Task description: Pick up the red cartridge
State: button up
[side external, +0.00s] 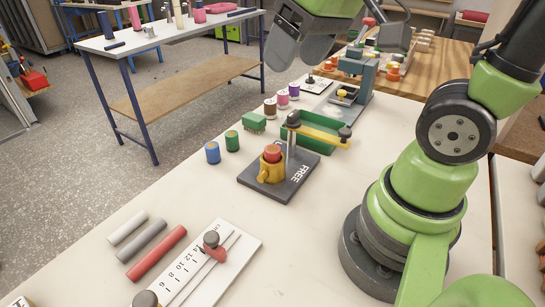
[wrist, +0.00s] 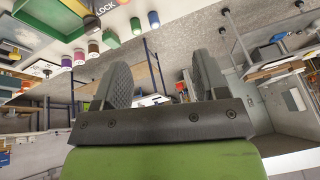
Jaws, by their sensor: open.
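A red cartridge (side external: 273,153) appears as a short red cylinder sitting in a yellow cup-like holder (side external: 271,170). The holder stands on a dark plate (side external: 298,182) marked FREE, beside a post with a yellow bar (side external: 318,135). My gripper (side external: 297,48) is high above the far part of the table, well clear of the cartridge. In the wrist view my gripper (wrist: 163,60) has its two fingers spread with nothing between them. That view is tilted and shows part of the plate with the word LOCK (wrist: 104,8); the red cartridge is not seen there.
Blue (side external: 213,152) and green (side external: 232,141) cylinders stand left of the plate; brown, pink and purple ones stand farther back. A green tray (side external: 322,140) lies behind. Grey and red rods (side external: 157,253) and a ruler slide (side external: 215,262) lie in front. Table space between is bare.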

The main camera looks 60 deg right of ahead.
jog(key=w+d+f+n+g, duration=0.3)
jog(key=w+d+f+g, duration=0.1)
jog(key=w+f, duration=0.35)
jog(key=n+h, duration=0.1)
send_over(272, 148)
jog(key=shift+g, duration=0.4)
notch_tip(272, 148, down, 9)
jog(key=shift+f, duration=2.85)
jog(key=shift+c, duration=0.2)
jog(key=c, duration=1)
